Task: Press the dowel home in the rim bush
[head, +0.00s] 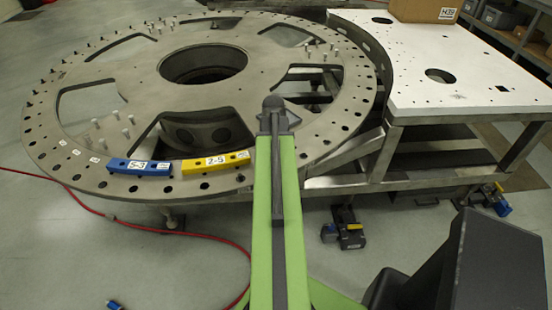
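The turret plate (128,70) is a large grey ring with a big central hole and several cut-out windows. Dark round holes run around its rim, and one rim hole (240,178) shows just left of my arm. Several upright light pins (131,119) stand on the plate at the left. I cannot tell which pin is the dowel or which hole is the rim bush. My green arm reaches up the middle of the view over the near rim and covers part of it. Its dark far end lies over the plate. No gripper fingers show; they are hidden or out of view.
A blue bar (140,168) and a yellow bar (215,162) with labels lie on the near rim left of my arm. A white-topped bench (480,85) with a cardboard box (425,10) stands right. A red cable (130,226) crosses the floor.

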